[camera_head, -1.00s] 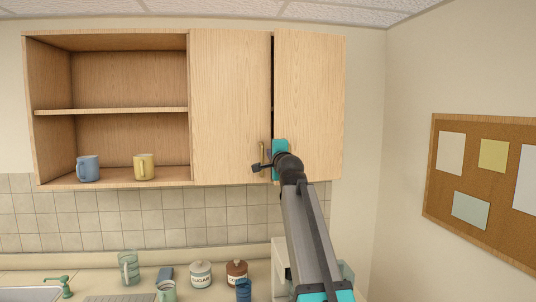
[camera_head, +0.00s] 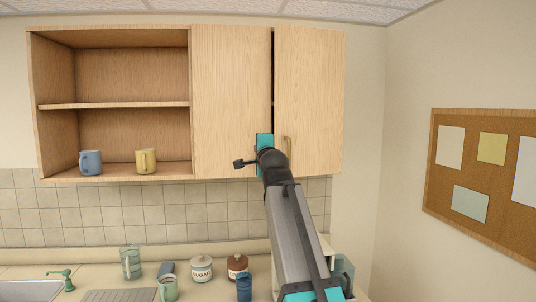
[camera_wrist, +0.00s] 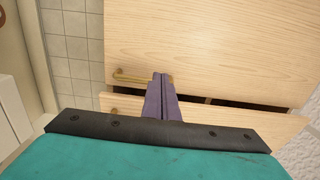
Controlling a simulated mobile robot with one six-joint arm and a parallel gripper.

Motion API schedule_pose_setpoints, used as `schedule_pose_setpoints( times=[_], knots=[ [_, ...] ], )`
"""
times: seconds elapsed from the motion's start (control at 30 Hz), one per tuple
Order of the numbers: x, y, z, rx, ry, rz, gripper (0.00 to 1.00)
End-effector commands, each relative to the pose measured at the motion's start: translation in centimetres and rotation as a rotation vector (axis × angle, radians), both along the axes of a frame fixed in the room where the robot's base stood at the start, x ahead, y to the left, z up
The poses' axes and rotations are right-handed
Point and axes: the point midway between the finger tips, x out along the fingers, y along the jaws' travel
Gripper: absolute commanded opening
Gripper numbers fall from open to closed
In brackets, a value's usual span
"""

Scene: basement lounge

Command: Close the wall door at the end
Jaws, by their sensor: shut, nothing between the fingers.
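The wall cabinet's end door (camera_head: 312,95) is the rightmost pale wood panel, with a small upright handle (camera_head: 288,147) low on its left edge. It stands slightly ajar, with a dark gap along that edge. In the wrist view the end door (camera_wrist: 225,125) is the lower panel, and the dark gap lies above it. My gripper (camera_head: 264,142) is shut and empty, in front of the neighbouring door's lower right corner. In the wrist view its fingertips (camera_wrist: 160,76) overlap the neighbouring door near its handle (camera_wrist: 130,76). I cannot tell whether they touch.
The neighbouring door (camera_head: 230,90) looks shut. Open shelves at left hold a blue mug (camera_head: 91,163) and a yellow mug (camera_head: 146,161). Canisters, including a sugar jar (camera_head: 201,269), and cups stand on the counter below. A corkboard (camera_head: 432,190) hangs on the right wall.

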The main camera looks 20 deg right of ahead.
Motion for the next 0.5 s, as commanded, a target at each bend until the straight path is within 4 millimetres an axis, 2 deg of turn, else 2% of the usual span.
schedule_pose_setpoints(
  times=[0.1, 0.2, 0.5],
  knots=[
    [-0.3, 1.7, -0.2, -0.001, 0.0, 0.002, 0.0],
    [-0.5, 2.4, -0.2, 0.0, 0.001, 0.001, 0.0],
    [-0.6, 3.2, 0.0, 0.001, 0.001, 0.0, 0.0]
  ],
)
